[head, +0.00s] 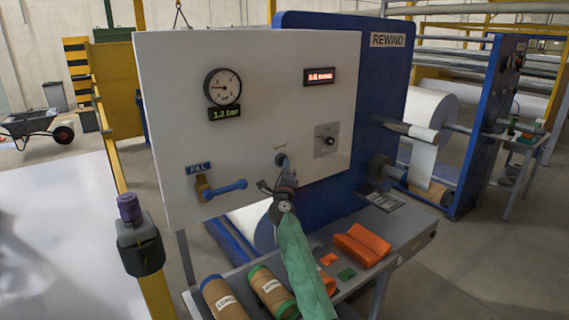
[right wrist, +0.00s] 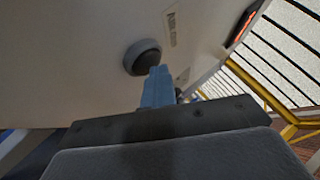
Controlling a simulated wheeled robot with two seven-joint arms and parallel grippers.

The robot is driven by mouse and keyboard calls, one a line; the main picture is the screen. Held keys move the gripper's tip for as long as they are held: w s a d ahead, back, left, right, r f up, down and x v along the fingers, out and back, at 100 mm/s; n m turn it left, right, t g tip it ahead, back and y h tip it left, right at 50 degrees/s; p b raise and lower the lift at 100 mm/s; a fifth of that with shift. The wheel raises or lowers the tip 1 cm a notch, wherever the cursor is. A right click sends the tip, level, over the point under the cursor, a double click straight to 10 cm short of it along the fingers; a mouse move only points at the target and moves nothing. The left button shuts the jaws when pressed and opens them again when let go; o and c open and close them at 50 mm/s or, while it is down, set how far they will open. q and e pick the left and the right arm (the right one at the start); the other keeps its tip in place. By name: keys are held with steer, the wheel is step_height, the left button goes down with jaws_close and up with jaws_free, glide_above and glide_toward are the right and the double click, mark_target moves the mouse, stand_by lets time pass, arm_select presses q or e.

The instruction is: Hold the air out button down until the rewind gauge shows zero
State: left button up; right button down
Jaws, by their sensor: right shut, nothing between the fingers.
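The white panel (head: 265,125) carries a round rewind gauge (head: 222,87) with its needle off to the left side. The green readout (head: 226,114) below it reads 1.2 bar. The air out button (head: 280,158) is mostly hidden behind my right gripper (head: 284,164) in the head view. In the right wrist view the button (right wrist: 142,57) is a dark round cap in a grey collar, beside the label (right wrist: 171,28). My right gripper's blue fingers (right wrist: 158,80) are shut and empty, with tips at the button's lower edge; I cannot tell whether they touch it. My left gripper is out of view.
A blue-handled valve (head: 222,189) sits lower left under a FILL label. A red display (head: 319,76) and a small knob (head: 328,141) are on the panel's right.

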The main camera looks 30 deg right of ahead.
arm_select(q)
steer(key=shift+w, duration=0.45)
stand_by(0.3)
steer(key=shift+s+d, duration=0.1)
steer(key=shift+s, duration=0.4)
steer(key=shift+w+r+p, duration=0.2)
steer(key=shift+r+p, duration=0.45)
arm_select(e)
steer(key=shift+s, duration=0.9)
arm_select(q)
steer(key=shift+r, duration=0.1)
